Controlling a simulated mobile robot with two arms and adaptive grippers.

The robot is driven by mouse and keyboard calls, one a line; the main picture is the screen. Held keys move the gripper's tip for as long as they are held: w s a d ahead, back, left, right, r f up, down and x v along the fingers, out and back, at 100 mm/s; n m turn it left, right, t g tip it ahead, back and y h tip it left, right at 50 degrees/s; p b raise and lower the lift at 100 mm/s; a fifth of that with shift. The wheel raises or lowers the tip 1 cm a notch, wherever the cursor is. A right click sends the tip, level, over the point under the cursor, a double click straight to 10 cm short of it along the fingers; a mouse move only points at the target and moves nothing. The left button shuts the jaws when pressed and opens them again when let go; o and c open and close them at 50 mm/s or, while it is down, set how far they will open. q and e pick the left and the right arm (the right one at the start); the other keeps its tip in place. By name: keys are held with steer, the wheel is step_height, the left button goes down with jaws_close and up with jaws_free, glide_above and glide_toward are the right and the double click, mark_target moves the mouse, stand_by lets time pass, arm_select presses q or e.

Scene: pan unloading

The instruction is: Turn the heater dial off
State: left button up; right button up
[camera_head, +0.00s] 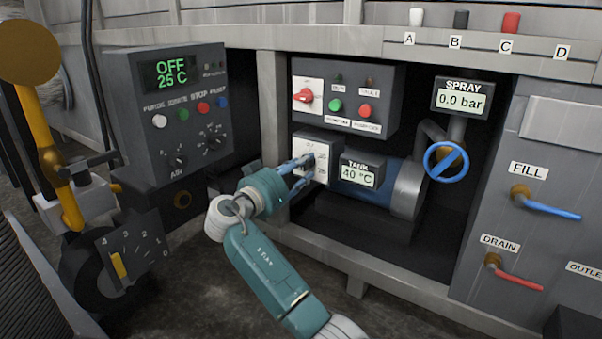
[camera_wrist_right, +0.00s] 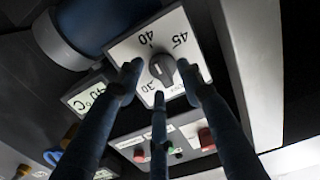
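The heater dial (camera_wrist_right: 162,68) is a dark round knob on a white plate with marks 30, 40 and 45. Part of the plate's marking is hidden by a finger. In the head view the plate (camera_head: 301,150) stands left of the tank display (camera_head: 359,172), which reads 40 °C. My right gripper (camera_head: 304,168) is at the plate, its blue fingers in front of the knob. In the right wrist view my right gripper (camera_wrist_right: 158,82) has its fingers spread, with the knob between the upper two and visible gaps. My left gripper is not in view.
Above the dial is a switch box (camera_head: 347,95) with a red rotary switch and green and red buttons. A control box (camera_head: 168,110) reading OFF 25 C is at left. A blue handwheel (camera_head: 446,161) and the tank (camera_head: 408,190) are at right. Frame rails run below.

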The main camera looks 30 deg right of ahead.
jaws_close()
